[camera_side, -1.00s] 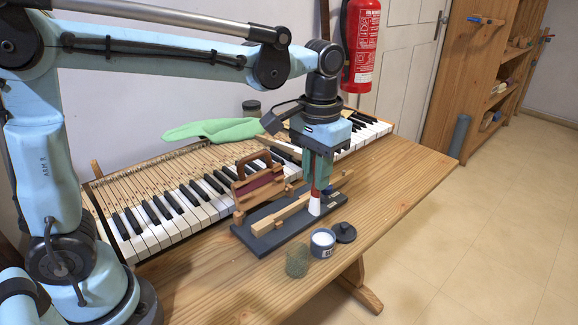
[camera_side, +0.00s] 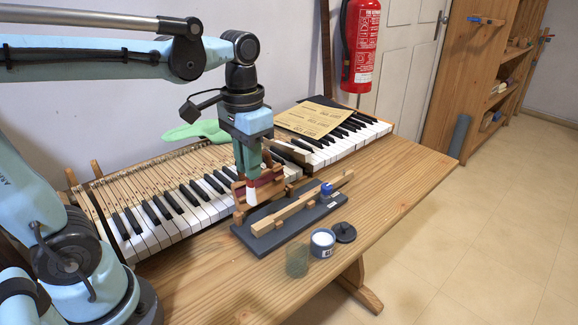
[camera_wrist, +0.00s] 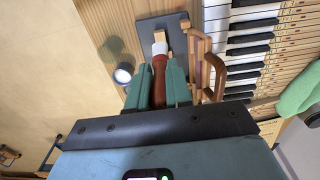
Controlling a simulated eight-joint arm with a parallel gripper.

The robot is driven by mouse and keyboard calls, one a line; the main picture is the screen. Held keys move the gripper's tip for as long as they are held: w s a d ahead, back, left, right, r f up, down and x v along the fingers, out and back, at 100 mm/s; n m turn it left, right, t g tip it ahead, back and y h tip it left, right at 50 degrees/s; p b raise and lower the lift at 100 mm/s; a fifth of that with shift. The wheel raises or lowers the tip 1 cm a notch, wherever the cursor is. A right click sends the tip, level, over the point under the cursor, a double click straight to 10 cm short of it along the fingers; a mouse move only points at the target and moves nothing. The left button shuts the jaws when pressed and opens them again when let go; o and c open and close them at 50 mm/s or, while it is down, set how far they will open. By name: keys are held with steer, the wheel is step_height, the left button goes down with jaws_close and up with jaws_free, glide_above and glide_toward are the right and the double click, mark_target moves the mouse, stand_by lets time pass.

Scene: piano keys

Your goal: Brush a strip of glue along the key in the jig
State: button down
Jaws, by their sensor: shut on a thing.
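My gripper (camera_side: 250,172) points down and is shut on the brush. The brush (camera_wrist: 158,80) has a red-brown handle and pale bristles; the bristles (camera_side: 252,197) hang down near the left end of the jig. The jig (camera_side: 272,243) is a dark base on the bench. The key (camera_side: 300,210), a long pale wooden bar, lies along it, with a blue part (camera_side: 327,188) near its far end. In the wrist view the bristle tip overlaps the near part of the key (camera_wrist: 159,36); I cannot tell whether they touch. The open glue pot (camera_side: 322,241) stands in front of the jig.
A glass jar (camera_side: 297,261) and a dark lid (camera_side: 345,232) stand beside the pot. A wooden handled frame (camera_side: 240,192) is close behind the brush. The piano keyboard (camera_side: 190,208) runs along the back, with sandpaper (camera_side: 312,118) on it. The bench's right side is clear.

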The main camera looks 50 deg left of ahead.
mark_target(251, 192)
steer(key=shift+f, duration=3.2)
steer(key=shift+w+f, duration=0.15)
steer(key=shift+w, duration=0.65)
steer(key=shift+w+f, duration=0.1)
steer(key=shift+w, duration=6.25)
steer(key=shift+s, duration=7.1)
steer(key=shift+r, duration=4.05)
steer(key=shift+f, duration=0.2)
